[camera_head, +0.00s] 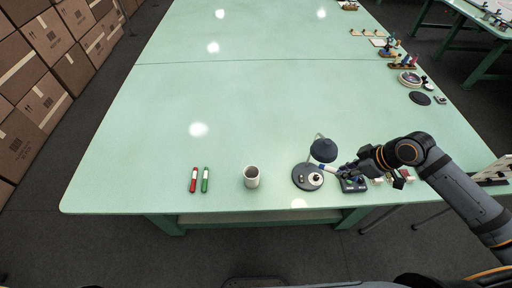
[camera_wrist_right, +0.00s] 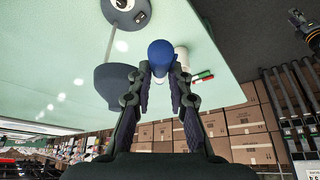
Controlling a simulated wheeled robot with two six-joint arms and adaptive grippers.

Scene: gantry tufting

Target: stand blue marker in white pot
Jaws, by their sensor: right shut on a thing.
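The white pot (camera_head: 251,177) stands upright near the table's front edge, left of the desk lamp. It also shows in the right wrist view (camera_wrist_right: 182,57), partly behind the fingers and the blue marker. My right gripper (camera_head: 342,172) is shut on the blue marker (camera_wrist_right: 160,52), whose blue end shows between the fingertips. In the head view the marker (camera_head: 326,168) pokes out to the left, in front of the lamp, apart from the pot. The rest of the marker is hidden by the fingers. My left gripper is not in view.
The desk lamp (camera_head: 322,150) with its round base (camera_head: 299,181) is close beside the right gripper. A red marker (camera_head: 194,180) and a green marker (camera_head: 205,180) lie left of the pot. The table between pot and lamp is clear.

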